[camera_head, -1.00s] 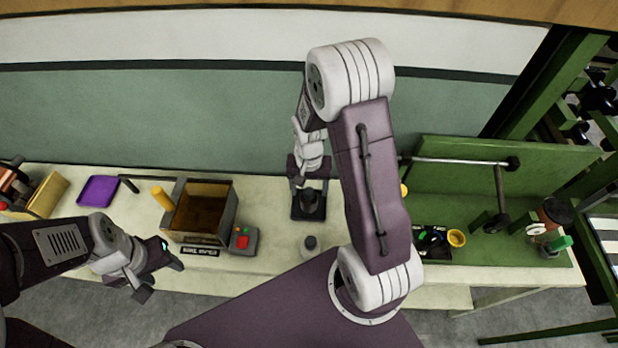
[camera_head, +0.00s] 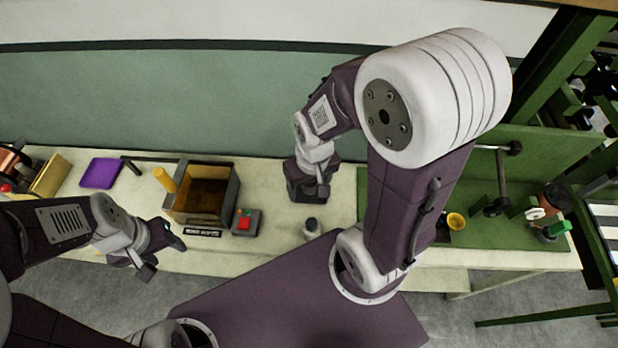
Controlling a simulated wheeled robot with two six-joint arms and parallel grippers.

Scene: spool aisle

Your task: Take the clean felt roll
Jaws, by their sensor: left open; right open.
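I cannot tell for sure which thing is the clean felt roll. A small pale cylinder with a dark top (camera_head: 312,229) stands upright on the bench near its front edge. A yellow cylinder (camera_head: 164,179) leans at the left side of an open bin (camera_head: 211,222). A small pale round piece (camera_head: 535,213) is at the far right. My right gripper (camera_head: 311,197) points down over the bench, just behind the pale cylinder and apart from it; it is open and looks empty. My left gripper (camera_head: 164,258) is open and empty at the bench's front edge, left of the bin.
A control box with a red button (camera_head: 245,223) stands right of the bin. A purple tray (camera_head: 101,173) lies at the left. A green board (camera_head: 500,240) at the right bears a yellow cup (camera_head: 456,221) and a rod stand (camera_head: 500,180). My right arm hides part of it.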

